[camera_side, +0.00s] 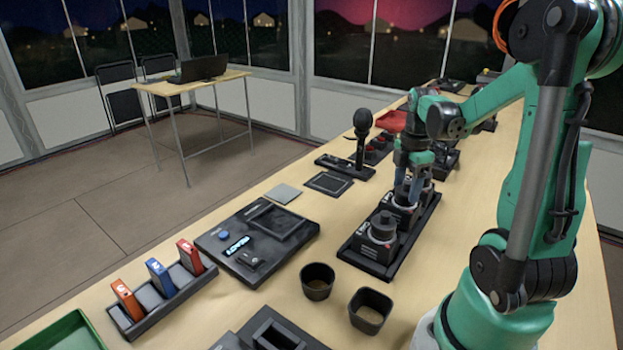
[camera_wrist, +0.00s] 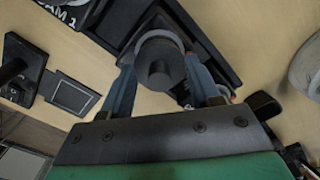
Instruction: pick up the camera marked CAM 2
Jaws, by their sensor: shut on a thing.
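A black tray (camera_side: 352,252) holds a row of dark round-topped cameras. My gripper (camera_side: 405,192) points down over the middle camera (camera_side: 402,212) and is shut on it. In the wrist view, its blue fingers (camera_wrist: 162,75) press on both sides of that camera's round grey body (camera_wrist: 160,50). The held camera appears low in its tray place; I cannot tell if it is lifted. Its marking is mostly hidden by a finger. The front camera (camera_side: 381,230) stands free in the tray. A "CAM 1" marking (camera_wrist: 58,12) shows at the upper left of the wrist view.
A microphone on a stand (camera_side: 361,130) and a flat dark pad (camera_side: 329,183) stand left of the tray. Two dark cups (camera_side: 317,280) (camera_side: 370,310) are in front. A control panel (camera_side: 257,240) and a rack of coloured cards (camera_side: 160,295) lie further left.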

